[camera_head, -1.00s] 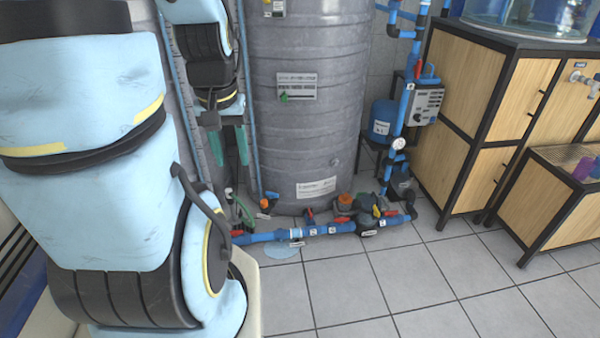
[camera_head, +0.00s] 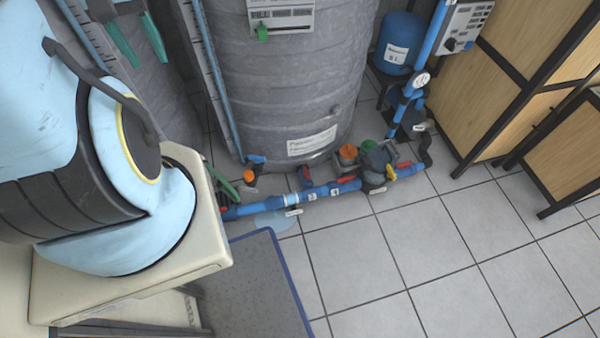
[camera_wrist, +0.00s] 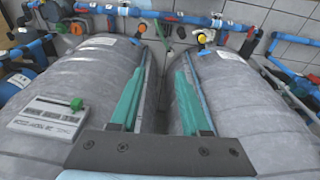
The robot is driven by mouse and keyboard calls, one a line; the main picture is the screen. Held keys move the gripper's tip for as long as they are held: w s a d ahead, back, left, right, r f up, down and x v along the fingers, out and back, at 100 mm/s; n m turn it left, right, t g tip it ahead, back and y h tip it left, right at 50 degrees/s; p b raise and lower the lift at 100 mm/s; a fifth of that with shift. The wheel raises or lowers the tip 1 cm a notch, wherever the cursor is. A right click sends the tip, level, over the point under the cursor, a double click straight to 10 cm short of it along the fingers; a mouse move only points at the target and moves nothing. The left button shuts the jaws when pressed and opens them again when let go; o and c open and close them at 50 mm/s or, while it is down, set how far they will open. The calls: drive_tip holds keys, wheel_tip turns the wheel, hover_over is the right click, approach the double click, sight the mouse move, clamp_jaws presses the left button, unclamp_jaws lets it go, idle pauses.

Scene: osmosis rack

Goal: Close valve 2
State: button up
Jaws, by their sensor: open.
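Several valves with coloured handles sit along the blue pipe (camera_head: 262,206) at the foot of the grey tank; it also crosses the top of the wrist view (camera_wrist: 180,16). Red handles (camera_head: 347,180) lie on the pipe, and an orange knob (camera_head: 249,177) stands behind its left part. Small white tags hang there, too small to read, so I cannot tell which valve is number 2. My gripper (camera_head: 143,58) is open and empty, high at the upper left. In the wrist view its teal fingers (camera_wrist: 165,56) are spread, apart from the pipe and valves.
The grey tank (camera_head: 290,85) fills the upper middle, with another tank surface beside it. A blue vessel (camera_head: 398,38) and wooden cabinet (camera_head: 462,95) stand to the right. A grey blue-edged mat (camera_head: 255,280) lies in front. The tiled floor (camera_head: 420,260) at right is clear.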

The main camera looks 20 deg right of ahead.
drive_tip(key=w+d+f+b, duration=0.2)
drive_tip(key=f+b, duration=1.4)
drive_tip(key=f, duration=0.2)
drive_tip(key=w+d+f+b, duration=0.1)
drive_tip(key=w+f+b, duration=0.1)
drive_tip(key=f+b, duration=1.55)
drive_tip(key=g+b, duration=0.2)
drive_tip(key=b, duration=0.5)
hover_over(306, 171)
wheel_tip(306, 171, down, 34)
drive_tip(key=r, duration=0.1)
wheel_tip(306, 171, down, 10)
drive_tip(key=b, duration=0.3)
drive_tip(key=shift+s+r+b, duration=0.1)
drive_tip(key=shift+r+b, duration=0.1)
drive_tip(key=shift+b, duration=0.1)
drive_tip(key=shift+f+b, duration=0.3)
drive_tip(key=shift+f, duration=0.55)
